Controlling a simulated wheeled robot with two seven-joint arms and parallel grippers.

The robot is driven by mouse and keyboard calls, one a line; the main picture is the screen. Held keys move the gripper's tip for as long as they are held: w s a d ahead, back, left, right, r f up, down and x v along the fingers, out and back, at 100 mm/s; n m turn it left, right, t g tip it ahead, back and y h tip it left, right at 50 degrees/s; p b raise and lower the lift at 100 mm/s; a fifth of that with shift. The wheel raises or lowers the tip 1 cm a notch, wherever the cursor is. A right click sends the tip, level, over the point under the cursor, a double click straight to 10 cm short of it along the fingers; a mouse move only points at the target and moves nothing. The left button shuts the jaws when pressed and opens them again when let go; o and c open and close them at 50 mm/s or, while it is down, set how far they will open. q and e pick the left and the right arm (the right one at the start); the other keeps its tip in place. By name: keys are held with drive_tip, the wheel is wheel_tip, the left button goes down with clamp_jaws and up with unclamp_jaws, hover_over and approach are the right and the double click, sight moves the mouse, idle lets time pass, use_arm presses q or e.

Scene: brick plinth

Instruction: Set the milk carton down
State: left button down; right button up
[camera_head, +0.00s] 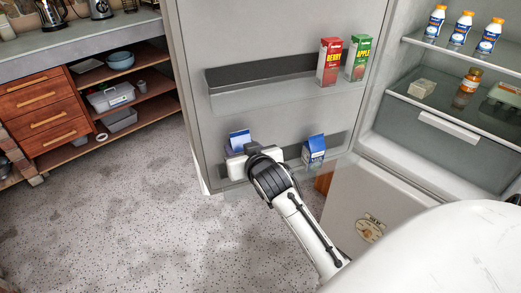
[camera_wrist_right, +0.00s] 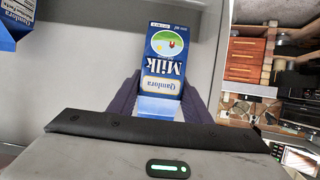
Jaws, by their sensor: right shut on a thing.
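The milk carton (camera_head: 239,138) is blue and white and shows behind my right gripper (camera_head: 242,151) at the fridge door's lower shelf (camera_head: 287,152). In the right wrist view the carton (camera_wrist_right: 166,58) stands between the two dark fingers of my right gripper (camera_wrist_right: 160,95), which is shut on it, with its "Milk" label upside down in the picture. The gripper hides the carton's lower part in the head view, so I cannot tell whether its base touches the shelf. My left gripper is not in view.
Another blue and white carton (camera_head: 313,150) stands to the right on the lower door shelf. A red berry carton (camera_head: 329,62) and a green apple carton (camera_head: 357,58) stand on the upper door shelf. The open fridge with bottles (camera_head: 462,28) is at right.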

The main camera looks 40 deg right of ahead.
wheel_tip(320, 180, down, 3)
drive_tip(key=shift+s+r, duration=0.1)
drive_tip(key=shift+s, duration=0.05)
drive_tip(key=shift+f+b, duration=0.35)
drive_tip(key=shift+f, duration=1.8)
drive_tip(key=shift+f, duration=0.15)
drive_tip(key=o, duration=1.3)
drive_tip(key=shift+f, duration=0.1)
